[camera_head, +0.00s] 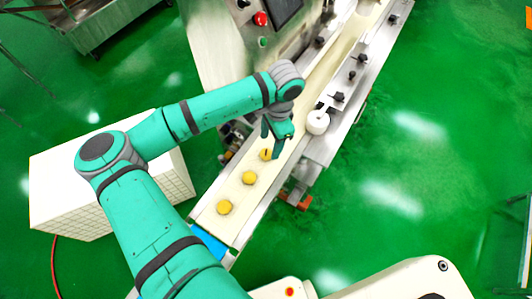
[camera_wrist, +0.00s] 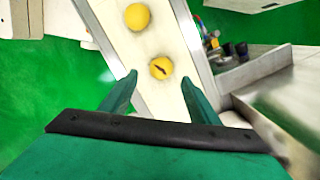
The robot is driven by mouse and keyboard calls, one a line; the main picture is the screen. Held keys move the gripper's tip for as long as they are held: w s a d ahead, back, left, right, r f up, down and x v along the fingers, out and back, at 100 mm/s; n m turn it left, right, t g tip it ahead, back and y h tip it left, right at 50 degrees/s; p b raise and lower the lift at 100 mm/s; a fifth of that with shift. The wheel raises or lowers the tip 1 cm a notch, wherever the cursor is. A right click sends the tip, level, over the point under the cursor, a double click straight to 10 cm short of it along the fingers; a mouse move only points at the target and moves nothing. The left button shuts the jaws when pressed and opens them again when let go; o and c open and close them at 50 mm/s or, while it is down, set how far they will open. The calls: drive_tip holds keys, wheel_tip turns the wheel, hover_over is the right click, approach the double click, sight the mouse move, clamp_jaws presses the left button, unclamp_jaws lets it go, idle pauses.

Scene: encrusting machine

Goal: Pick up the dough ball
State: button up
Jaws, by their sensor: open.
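Several yellow dough balls lie in a row on the pale conveyor belt. In the head view one (camera_head: 224,206) is near the belt's lower end, one (camera_head: 249,177) is further up, and one (camera_head: 266,155) is right by my gripper (camera_head: 272,140). In the wrist view a dough ball with a dark mark (camera_wrist: 161,68) lies ahead of and between my fingertips (camera_wrist: 158,82). Another dough ball (camera_wrist: 137,17) is beyond it. My gripper is open, with nothing held between its fingers. How high the fingertips are above the belt is hard to tell.
The conveyor belt (camera_head: 240,192) has metal side rails. A white roller (camera_head: 317,122) and dark knobs stand along its right side. The machine's panel has a red button (camera_head: 260,19). A white box (camera_head: 60,165) stands left. Green floor is open at right.

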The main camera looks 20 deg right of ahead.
sight(267, 151)
drive_tip(key=shift+a+f, duration=0.2)
drive_tip(key=shift+f, duration=0.65)
drive_tip(key=shift+a+f, duration=0.2)
drive_tip(key=shift+f, duration=0.65)
drive_tip(key=shift+a+f, duration=0.2)
drive_tip(key=shift+f, duration=0.65)
drive_tip(key=c, duration=0.9)
